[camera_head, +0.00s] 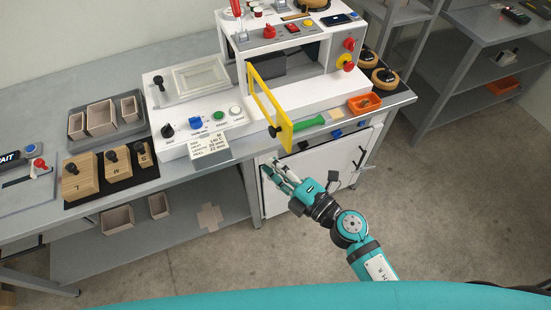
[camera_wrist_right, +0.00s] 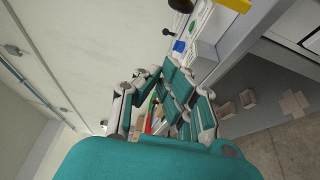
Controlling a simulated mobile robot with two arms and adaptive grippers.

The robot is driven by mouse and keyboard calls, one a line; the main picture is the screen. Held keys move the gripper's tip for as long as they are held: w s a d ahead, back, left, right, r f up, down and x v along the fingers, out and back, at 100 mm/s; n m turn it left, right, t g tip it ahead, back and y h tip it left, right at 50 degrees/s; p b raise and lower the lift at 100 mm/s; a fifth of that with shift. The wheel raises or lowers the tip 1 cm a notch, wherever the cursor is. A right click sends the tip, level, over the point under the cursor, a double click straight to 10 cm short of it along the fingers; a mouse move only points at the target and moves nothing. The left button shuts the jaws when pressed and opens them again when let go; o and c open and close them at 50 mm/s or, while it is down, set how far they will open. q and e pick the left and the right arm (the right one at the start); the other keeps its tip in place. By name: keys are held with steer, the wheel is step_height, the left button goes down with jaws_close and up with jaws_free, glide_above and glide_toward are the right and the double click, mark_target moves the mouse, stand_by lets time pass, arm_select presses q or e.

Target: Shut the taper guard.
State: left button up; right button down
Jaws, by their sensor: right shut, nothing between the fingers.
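The taper guard, a yellow frame (camera_head: 285,138) with a black knob (camera_head: 273,131), sticks out from the front of the white machine (camera_head: 262,38). It stands swung out at an angle, leaving the machine's dark opening uncovered. A yellow piece with a dark knob shows at the top edge of the right wrist view (camera_wrist_right: 235,4). My right gripper (camera_head: 272,170) is shut and empty, below and in front of the guard, apart from it, by the white cabinet. Its teal fingers fill the middle of the right wrist view (camera_wrist_right: 168,88). My left gripper is not in view.
A control panel (camera_head: 180,148) with knobs and buttons lies left of the guard. A green-handled tool (camera_head: 309,122) and an orange tray (camera_head: 364,103) sit to its right. The white cabinet (camera_head: 330,160) with a dark handle is under the bench.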

steer(key=w+a, duration=0.1)
steer(key=w, duration=0.6)
steer(key=shift+w+a+p, duration=0.25)
steer(key=shift+p, duration=0.2)
steer(key=shift+d, duration=0.1)
